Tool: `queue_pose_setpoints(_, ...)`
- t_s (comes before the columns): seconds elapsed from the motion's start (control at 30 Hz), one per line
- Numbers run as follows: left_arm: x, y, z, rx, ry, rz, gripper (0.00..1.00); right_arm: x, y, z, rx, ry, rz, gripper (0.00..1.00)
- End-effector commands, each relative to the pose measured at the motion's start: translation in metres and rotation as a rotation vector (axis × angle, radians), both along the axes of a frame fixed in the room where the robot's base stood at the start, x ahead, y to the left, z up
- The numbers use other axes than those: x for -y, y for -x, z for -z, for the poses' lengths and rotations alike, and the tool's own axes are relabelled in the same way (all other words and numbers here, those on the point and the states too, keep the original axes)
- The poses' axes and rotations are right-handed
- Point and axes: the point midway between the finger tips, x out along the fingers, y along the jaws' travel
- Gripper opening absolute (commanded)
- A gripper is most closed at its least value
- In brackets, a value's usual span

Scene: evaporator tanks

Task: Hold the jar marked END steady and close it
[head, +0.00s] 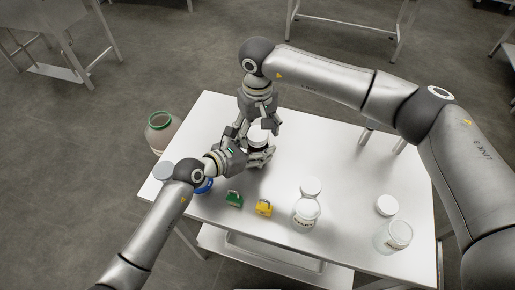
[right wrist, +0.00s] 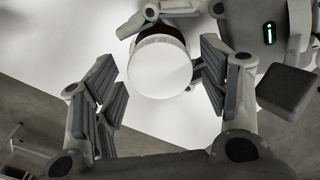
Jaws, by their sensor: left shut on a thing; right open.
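A jar (head: 258,145) with dark contents and a white top stands near the back left of the table. My left gripper (head: 262,157) is shut on its side. No END mark is readable on it. My right gripper (head: 254,130) is above the jar, pointing down. In the right wrist view the white round lid (right wrist: 160,67) sits on top of the jar, between the fingers of my open right gripper (right wrist: 158,82), with a gap at the left finger. The fingers partly hide the jar, and I cannot tell how tightly the lid sits.
A green padlock (head: 234,199) and a yellow padlock (head: 263,208) lie on the white table (head: 335,165). Jars (head: 305,216) (head: 393,238) and loose white lids (head: 311,186) (head: 386,205) stand to the right. A green-rimmed container (head: 160,131) is at the left edge.

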Motion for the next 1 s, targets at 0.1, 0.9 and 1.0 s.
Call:
queue_pose_setpoints(0.1, -0.0002, 0.0003, 0.0012, -0.002, -0.002, 0.000, 0.00, -0.0002, 0.0000, -0.0002, 0.000, 0.000, 0.000, 0.59)
queue_pose_setpoints(0.9, -0.0003, 0.0004, 0.0012, -0.002, -0.002, 0.000, 0.00, 0.0001, -0.0006, -0.0005, 0.001, -0.002, 0.516, 0.20)
queue_pose_setpoints(1.0, -0.0002, 0.0005, 0.0011, -0.002, -0.002, 0.000, 0.00, 0.0002, -0.0007, -0.0004, 0.001, -0.003, 0.669, 0.20)
